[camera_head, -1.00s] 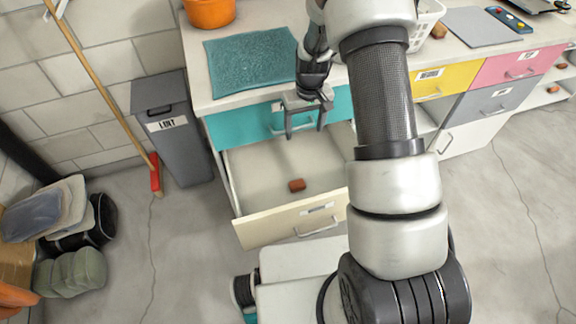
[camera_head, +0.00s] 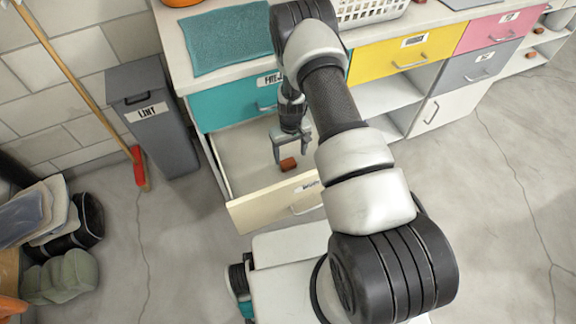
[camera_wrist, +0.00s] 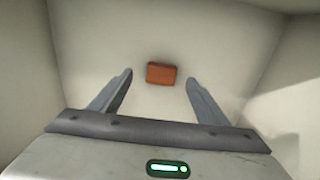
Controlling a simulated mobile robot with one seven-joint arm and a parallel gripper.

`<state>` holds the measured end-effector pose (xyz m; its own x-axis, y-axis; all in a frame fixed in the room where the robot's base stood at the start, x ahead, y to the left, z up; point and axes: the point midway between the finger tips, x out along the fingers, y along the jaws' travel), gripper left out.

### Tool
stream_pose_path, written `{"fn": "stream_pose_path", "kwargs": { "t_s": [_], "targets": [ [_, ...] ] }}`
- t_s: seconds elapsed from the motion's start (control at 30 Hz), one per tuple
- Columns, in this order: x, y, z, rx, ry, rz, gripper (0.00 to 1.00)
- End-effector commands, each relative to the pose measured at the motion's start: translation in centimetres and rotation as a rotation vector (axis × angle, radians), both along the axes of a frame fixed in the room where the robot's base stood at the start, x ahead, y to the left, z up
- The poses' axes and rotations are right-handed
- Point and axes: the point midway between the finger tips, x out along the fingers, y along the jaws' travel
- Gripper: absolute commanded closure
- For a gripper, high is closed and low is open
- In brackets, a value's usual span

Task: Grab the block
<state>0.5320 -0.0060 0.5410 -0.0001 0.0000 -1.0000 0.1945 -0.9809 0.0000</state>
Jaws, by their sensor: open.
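The block (camera_head: 288,164) is small and reddish-brown and lies on the floor of the open cream drawer (camera_head: 262,213). In the wrist view the block (camera_wrist: 161,73) shows ahead of the fingertips, roughly midway between them, with its long side across the view. My gripper (camera_head: 291,159) is open and empty, pointing down into the drawer just above the block. In the wrist view my gripper (camera_wrist: 159,78) has its two fingers spread wider than the block. Neither finger appears to touch it.
The drawer walls surround my gripper, and a closed teal drawer (camera_head: 225,104) sits above. A grey bin (camera_head: 155,125) stands to the left. The counter holds a teal mat (camera_head: 228,40) and a white basket (camera_head: 372,10).

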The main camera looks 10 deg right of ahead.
Motion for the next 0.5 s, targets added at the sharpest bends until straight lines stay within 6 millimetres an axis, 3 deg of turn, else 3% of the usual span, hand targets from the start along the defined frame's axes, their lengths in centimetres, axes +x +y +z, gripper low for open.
{"fn": "stream_pose_path", "kwargs": {
  "t_s": [0.5],
  "targets": [
    [-0.4, 0.3, -5.5, -0.001, 0.0, 0.001, 0.31]
  ]
}}
